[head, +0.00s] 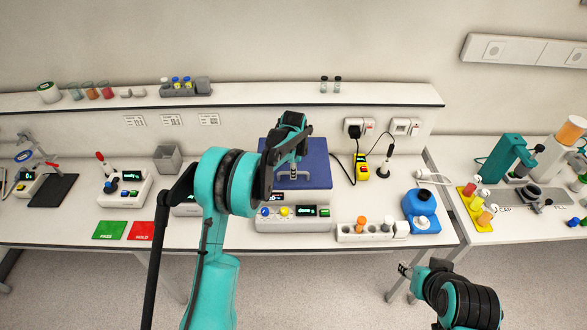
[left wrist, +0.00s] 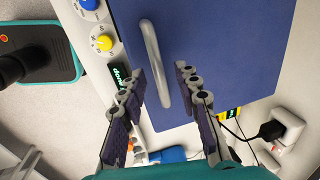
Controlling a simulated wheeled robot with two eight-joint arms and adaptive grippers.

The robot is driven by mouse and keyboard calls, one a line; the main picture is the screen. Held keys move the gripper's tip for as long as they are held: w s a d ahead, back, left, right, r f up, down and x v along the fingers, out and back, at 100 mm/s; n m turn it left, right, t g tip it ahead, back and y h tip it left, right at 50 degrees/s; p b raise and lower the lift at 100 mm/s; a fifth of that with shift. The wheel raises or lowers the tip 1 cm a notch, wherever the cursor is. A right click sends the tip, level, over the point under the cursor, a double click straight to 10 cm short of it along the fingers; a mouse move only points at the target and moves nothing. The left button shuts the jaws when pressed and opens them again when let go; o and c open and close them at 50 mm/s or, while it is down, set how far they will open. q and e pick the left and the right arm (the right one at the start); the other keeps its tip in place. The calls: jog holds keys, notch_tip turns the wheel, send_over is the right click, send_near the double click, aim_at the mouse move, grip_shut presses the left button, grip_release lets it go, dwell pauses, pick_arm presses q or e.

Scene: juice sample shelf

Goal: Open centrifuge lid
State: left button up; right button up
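The centrifuge has a flat blue lid (head: 318,172) that looks closed; its front panel (head: 278,212) has a blue knob, a yellow knob and a display that seems to read "done". A grey bar handle (left wrist: 150,50) stands on the blue lid (left wrist: 225,60) in the left wrist view. My left gripper (left wrist: 163,74) is open, with its two fingers on either side of the handle and gaps between them and the bar. In the head view my left arm and wrist hide part of the lid and most of the fingers. My right gripper (head: 404,270) is off the bench's front edge; its finger opening is unclear.
Green (head: 109,230) and red (head: 141,231) mats lie at the left. A shelf (head: 240,98) runs behind.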

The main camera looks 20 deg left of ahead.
pick_arm(q)
jog(key=shift+s+f, duration=0.1)
jog(key=shift+f, duration=0.05)
grip_shut()
